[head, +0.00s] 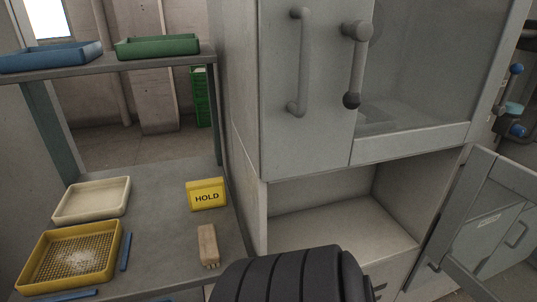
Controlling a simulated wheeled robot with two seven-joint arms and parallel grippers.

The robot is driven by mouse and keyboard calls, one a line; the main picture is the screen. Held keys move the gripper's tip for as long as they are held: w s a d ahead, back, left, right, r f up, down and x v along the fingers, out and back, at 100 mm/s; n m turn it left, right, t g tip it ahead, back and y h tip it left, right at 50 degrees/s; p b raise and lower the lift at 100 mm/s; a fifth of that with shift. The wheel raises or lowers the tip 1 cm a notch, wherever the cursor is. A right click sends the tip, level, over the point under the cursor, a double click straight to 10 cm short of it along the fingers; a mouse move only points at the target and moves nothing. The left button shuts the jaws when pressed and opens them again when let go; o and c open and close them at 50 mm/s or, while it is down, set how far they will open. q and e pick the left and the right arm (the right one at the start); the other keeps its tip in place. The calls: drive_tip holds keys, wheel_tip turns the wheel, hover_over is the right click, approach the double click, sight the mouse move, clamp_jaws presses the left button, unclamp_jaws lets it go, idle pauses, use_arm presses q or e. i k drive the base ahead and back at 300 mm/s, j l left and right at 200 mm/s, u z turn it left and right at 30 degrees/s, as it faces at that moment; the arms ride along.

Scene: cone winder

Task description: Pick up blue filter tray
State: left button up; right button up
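A blue tray (50,56) sits on the upper shelf at the far left, with its left end cut off by the picture edge. It is shallow and appears empty, and I cannot see a mesh in it. Neither of my grippers is in view, so nothing shows being held. A black ribbed rounded part, probably of my own arm, covers the bottom middle of the head view.
A green tray (157,46) stands right of the blue one on the shelf (110,64). Below are a cream tray (92,200), a yellow mesh tray (70,256), a HOLD sign (206,194) and a wooden brush (207,245). A grey cabinet (282,140) rises at right.

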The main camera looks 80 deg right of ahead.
sight(65, 55)
drive_tip(key=z, duration=1.5)
